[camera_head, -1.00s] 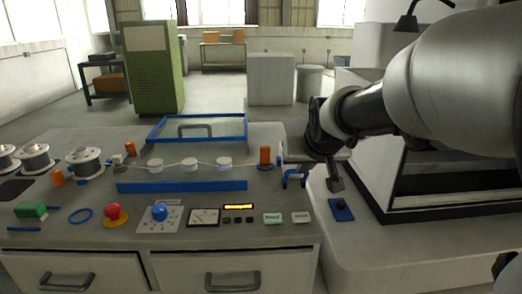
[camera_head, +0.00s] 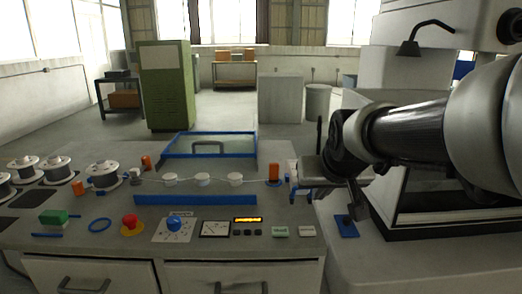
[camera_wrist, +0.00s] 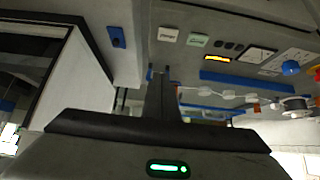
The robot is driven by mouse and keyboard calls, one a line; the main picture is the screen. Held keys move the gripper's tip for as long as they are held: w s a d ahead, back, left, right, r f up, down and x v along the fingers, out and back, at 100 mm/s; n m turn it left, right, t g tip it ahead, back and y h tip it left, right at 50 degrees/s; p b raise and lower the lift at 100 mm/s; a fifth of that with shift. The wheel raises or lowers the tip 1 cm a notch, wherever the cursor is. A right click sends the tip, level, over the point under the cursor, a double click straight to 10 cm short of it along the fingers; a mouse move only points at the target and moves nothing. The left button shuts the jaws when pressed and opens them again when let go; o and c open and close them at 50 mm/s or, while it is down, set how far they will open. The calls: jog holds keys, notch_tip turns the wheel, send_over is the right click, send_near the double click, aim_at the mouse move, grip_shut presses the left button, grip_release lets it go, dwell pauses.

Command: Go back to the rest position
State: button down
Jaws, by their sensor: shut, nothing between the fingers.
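My gripper (camera_head: 357,204) is at the right of the control bench, by the blue switch plate (camera_head: 347,226) on the pale side surface. Its fingers are together and point downward in the head view, with nothing between them. In the wrist view the dark shut fingers (camera_wrist: 160,98) show at the centre, in front of the bench edge. The blue switch plate also shows in the wrist view (camera_wrist: 117,37). I cannot tell how high the fingertips are above the surface.
The bench panel carries a red mushroom button (camera_head: 130,221), a blue knob (camera_head: 174,224), a lit orange display (camera_head: 248,220) and wire spools (camera_head: 104,176). A blue-framed lid (camera_head: 210,144) lies behind them. The machine's open dark enclosure (camera_head: 440,200) stands right of my gripper.

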jog(key=s+f+g, duration=0.2)
jog(key=s+f, duration=0.1)
jog(key=s, duration=1.8)
notch_tip(320, 180, up, 21)
jog(key=p, duration=2.1)
jog(key=shift+f+g, duration=0.2)
jog(key=shift+g, duration=0.1)
